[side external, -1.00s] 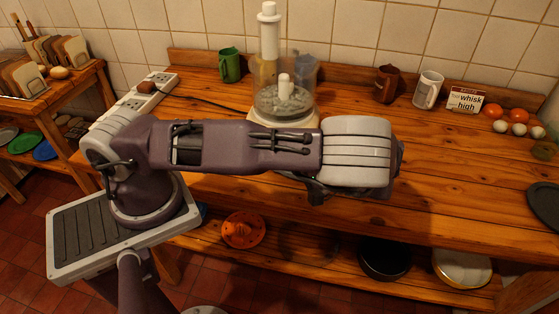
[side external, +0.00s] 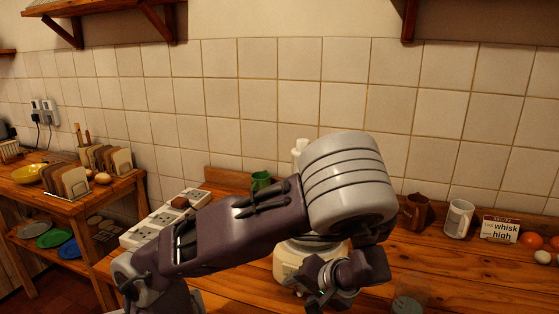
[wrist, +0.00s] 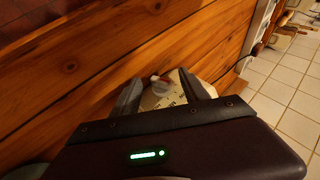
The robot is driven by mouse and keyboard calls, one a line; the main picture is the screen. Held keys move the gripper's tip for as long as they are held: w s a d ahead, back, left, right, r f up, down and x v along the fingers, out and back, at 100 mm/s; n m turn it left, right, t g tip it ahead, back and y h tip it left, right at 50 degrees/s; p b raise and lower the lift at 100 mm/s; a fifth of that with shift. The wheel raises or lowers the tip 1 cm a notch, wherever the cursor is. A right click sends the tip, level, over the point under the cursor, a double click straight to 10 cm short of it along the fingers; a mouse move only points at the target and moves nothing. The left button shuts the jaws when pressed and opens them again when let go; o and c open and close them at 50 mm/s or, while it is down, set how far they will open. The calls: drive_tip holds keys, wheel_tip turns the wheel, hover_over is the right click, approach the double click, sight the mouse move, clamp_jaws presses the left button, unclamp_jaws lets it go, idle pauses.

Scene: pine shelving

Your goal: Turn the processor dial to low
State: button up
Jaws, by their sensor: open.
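The food processor's cream base (side external: 287,264) stands on the pine counter, and its white feed tube top (side external: 298,147) shows behind my arm. My arm hides most of its bowl. My gripper (side external: 322,299) is low at the front right of the base; its fingertips are hard to make out there. In the wrist view, my gripper (wrist: 160,76) has its two dark fingers apart. A cream surface with small dark markings (wrist: 163,98) shows between them, apparently the processor's front. The dial and its setting cannot be made out clearly.
A card reading "whisk high" (side external: 500,230) stands at the right, near a white mug (side external: 458,219) and a brown mug (side external: 415,213). A green mug (side external: 261,181) and a power strip (side external: 160,222) are behind left. A clear container (side external: 408,304) is at front right.

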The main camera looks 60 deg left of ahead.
drive_tip(key=s+v, duration=0.1)
drive_tip(key=v, duration=0.6)
drive_tip(key=s+d+r+m+t+h, duration=0.2)
drive_tip(key=s+r+m+t+h, duration=0.55)
drive_tip(key=s+r, duration=0.75)
drive_tip(key=w+a+r+n+t+y, duration=0.1)
drive_tip(key=w+a+r+t+y, duration=0.2)
drive_tip(key=w+a+r, duration=0.3)
drive_tip(key=w+a+r+n+t+y, duration=0.2)
drive_tip(key=w+a+r, duration=0.4)
drive_tip(key=a, duration=0.6)
drive_tip(key=w+t+y, duration=0.1)
drive_tip(key=w, duration=0.1)
drive_tip(key=shift+w, duration=0.4)
drive_tip(key=shift+d+r+n, duration=0.1)
drive_tip(key=shift+n, duration=0.15)
